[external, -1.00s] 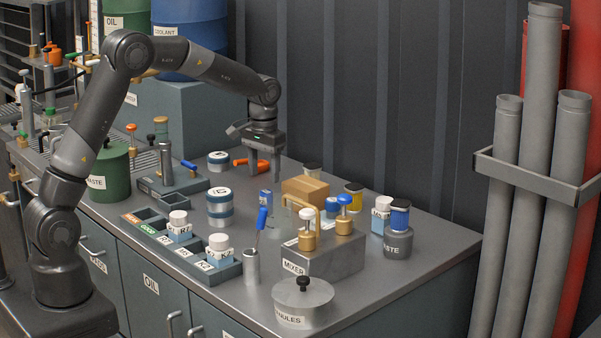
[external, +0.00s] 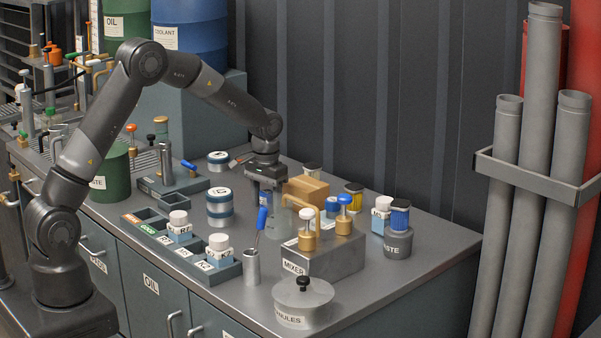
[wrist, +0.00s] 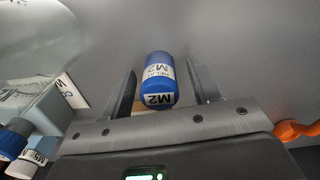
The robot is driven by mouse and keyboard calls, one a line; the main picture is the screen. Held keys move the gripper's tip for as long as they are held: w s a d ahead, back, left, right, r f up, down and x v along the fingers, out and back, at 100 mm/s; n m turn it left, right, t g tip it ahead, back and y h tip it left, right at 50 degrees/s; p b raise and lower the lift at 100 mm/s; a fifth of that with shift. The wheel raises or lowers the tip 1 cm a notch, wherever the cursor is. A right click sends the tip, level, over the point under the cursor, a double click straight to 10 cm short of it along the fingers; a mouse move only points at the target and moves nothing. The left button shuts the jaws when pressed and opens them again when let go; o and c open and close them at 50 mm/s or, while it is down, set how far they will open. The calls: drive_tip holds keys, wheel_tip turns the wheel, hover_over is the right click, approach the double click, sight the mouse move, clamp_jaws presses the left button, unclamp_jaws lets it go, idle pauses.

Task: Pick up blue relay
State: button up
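The blue relay (wrist: 160,82) is a small blue cylinder with a white label reading M2. In the wrist view it lies between the two fingers of my gripper (wrist: 160,72). The fingers are apart, with a visible gap on both sides of the relay. In the external view my gripper (external: 268,190) points down, low over the bench, left of a brown box.
The brown box (external: 306,189) stands close right of my gripper. A striped canister (external: 220,207) is to the left. An orange handle shows in the wrist view (wrist: 298,130).

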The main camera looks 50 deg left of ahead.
drive_tip(key=c, duration=1)
